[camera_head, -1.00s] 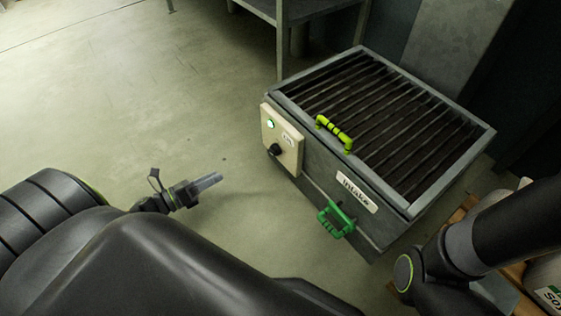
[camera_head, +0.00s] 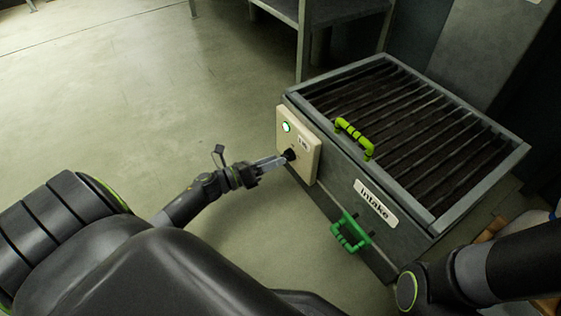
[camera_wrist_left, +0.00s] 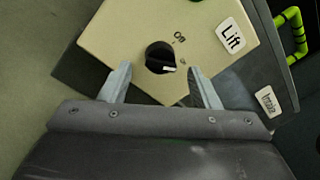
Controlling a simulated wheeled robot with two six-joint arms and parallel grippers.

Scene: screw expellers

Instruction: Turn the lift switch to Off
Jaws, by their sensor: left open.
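The lift switch is a round black knob (camera_wrist_left: 160,56) with a white pointer mark, on a cream panel (camera_head: 307,151). In the left wrist view the pointer lies toward the lower right, near a small dark label; a larger label sits above right, and I cannot read either surely. A "Lift" plate (camera_wrist_left: 231,36) is on the panel. My left gripper (camera_head: 282,159) is open, its fingertips close to the knob. In the left wrist view the fingers stand either side of the knob's lower side; contact is not clear. My right gripper is out of view; only its arm shows.
The panel is on a grey intake box with a slatted top (camera_head: 400,130), a yellow-green handle (camera_head: 354,138), a green handle (camera_head: 350,232) and an "Intake" label (camera_head: 375,202). A green light (camera_head: 286,127) glows on the panel. Floor on the left is clear.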

